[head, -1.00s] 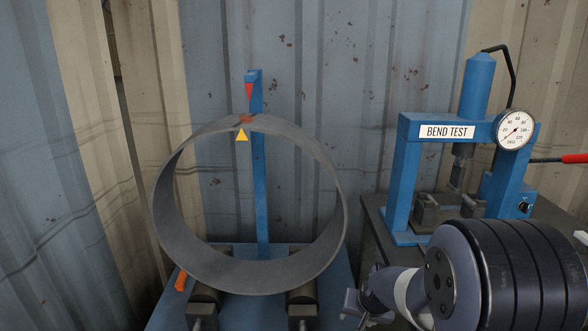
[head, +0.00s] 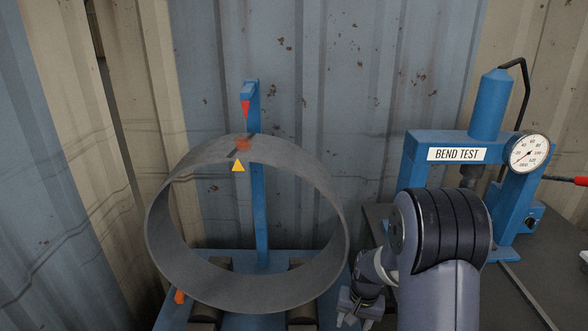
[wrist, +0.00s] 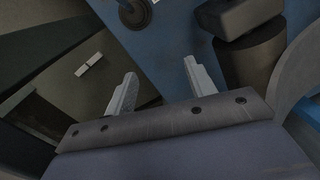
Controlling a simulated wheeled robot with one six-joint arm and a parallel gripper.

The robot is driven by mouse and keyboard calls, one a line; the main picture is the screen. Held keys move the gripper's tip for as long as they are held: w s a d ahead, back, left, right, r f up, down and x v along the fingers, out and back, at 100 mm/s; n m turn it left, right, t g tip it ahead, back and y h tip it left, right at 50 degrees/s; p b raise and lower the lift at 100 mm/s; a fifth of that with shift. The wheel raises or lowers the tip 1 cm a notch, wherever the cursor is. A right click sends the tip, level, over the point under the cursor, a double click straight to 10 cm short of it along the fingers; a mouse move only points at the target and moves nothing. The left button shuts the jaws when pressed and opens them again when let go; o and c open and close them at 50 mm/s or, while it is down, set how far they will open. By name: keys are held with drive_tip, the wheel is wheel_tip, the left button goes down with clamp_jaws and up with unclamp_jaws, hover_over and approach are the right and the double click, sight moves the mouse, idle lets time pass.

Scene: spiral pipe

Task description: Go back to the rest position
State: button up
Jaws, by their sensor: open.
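My gripper (head: 356,312) is at the lower middle of the head view, just right of the large grey pipe ring, with my arm coming in from the right. In the wrist view its two pale fingers (wrist: 158,90) are spread apart with nothing between them. The grey pipe ring (head: 163,232) stands upright on dark rollers (head: 303,312) of a blue stand. The ring's curved edge (wrist: 300,75) also shows at the right of the wrist view. My fingers look apart from the ring.
A blue post (head: 256,200) with a red pointer rises behind the ring. A yellow triangle (head: 238,166) sits near the ring's top. A blue bend test press (head: 420,165) with a gauge stands on a dark table (head: 540,270) at the right. A corrugated wall (head: 330,80) closes the back.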

drive_tip(key=shift+s+d+r, duration=0.1)
drive_tip(key=shift+s+r, duration=0.05)
drive_tip(key=shift+r, duration=0.7)
drive_tip(key=shift+s+d+r, duration=0.1)
drive_tip(key=shift+r, duration=0.7)
drive_tip(key=shift+a, duration=0.1)
